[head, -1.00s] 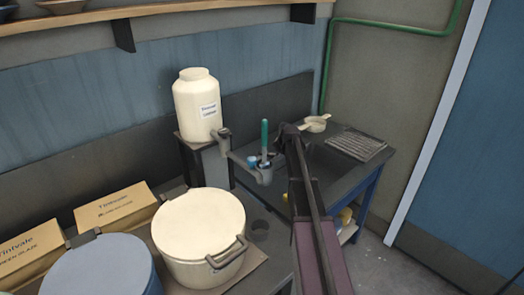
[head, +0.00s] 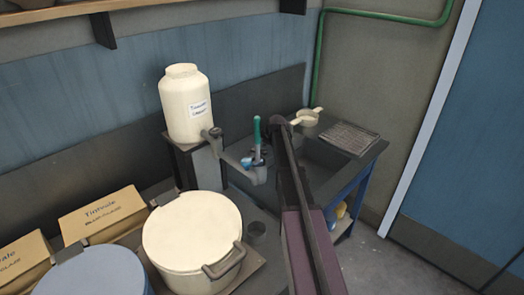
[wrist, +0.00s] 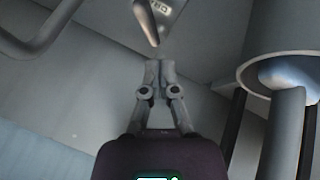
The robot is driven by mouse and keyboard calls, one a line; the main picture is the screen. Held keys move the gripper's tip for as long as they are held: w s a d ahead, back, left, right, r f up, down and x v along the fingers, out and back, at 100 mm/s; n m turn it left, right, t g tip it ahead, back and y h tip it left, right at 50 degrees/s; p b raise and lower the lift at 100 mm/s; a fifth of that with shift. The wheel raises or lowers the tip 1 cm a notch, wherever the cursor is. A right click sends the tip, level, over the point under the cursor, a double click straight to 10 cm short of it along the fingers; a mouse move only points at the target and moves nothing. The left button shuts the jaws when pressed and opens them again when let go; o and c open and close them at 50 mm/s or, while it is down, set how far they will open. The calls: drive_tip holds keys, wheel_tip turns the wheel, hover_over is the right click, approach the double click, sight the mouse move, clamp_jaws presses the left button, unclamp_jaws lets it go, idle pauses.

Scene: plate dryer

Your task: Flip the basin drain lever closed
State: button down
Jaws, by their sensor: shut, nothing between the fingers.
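In the wrist view, a tapered grey lever (wrist: 147,22) hangs from the top edge, in front of a small grey plate (wrist: 172,12) with partly visible lettering. I take it for the drain lever. My gripper (wrist: 158,65) is shut and empty, its fingertips just below the lever's tip in the picture. A small gap shows between them; I cannot tell the depth between them. In the head view, the basin (head: 317,152) is set in the dark counter at the right, partly behind my arm. The lever and my fingertips cannot be made out there.
In the wrist view, a grey cylinder (wrist: 290,35) is close on the right, and a curved grey pipe (wrist: 45,35) is upper left. A cream scoop (head: 307,117) lies behind the basin.

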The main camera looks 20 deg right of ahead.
drive_tip(key=shift+b+x, duration=4.05)
drive_tip(key=shift+x, duration=0.85)
drive_tip(key=shift+s+f, duration=0.1)
